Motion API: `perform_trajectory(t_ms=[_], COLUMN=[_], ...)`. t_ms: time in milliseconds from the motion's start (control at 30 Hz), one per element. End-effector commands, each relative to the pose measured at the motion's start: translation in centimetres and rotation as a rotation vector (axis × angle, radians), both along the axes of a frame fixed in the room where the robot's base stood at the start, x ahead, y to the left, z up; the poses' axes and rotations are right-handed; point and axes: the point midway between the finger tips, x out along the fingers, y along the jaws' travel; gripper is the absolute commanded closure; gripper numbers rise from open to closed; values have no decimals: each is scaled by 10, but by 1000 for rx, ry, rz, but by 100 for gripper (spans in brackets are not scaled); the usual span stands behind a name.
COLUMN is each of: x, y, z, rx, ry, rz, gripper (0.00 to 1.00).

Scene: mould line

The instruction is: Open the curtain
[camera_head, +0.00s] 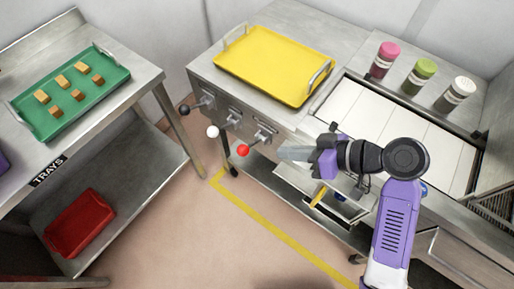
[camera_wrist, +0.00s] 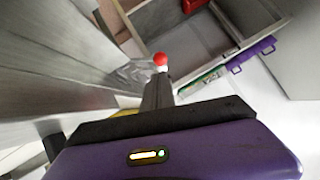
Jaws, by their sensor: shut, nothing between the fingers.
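No curtain can be made out in either view. Three levers with ball knobs stick out of the front of the steel machine: a black knob (camera_head: 184,110), a white knob (camera_head: 212,132) and a red knob (camera_head: 243,150). My gripper (camera_head: 281,152) is shut and empty, just right of the red knob in the head view, with a small gap visible there. In the wrist view a red knob (camera_wrist: 160,59) appears just beyond the tip of my shut fingers (camera_wrist: 157,90); whether they touch it I cannot tell.
A yellow tray (camera_head: 268,68) lies on the machine top, near pink, green and white-capped jars (camera_head: 424,70). At left, a steel table holds a green tray (camera_head: 74,96) with several small blocks; a red tray (camera_head: 80,222) lies on its lower shelf. Floor between is clear.

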Motion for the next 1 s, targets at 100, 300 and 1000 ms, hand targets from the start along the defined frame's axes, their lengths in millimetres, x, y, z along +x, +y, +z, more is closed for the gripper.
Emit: perform_trajectory(t_ms=[100, 300, 1000], x=[8, 20, 34], y=[20, 49, 75], z=[-13, -34, -54], rx=[0, -1, -1], ry=[3, 2, -1], rz=[4, 4, 0], gripper=[100, 100, 100])
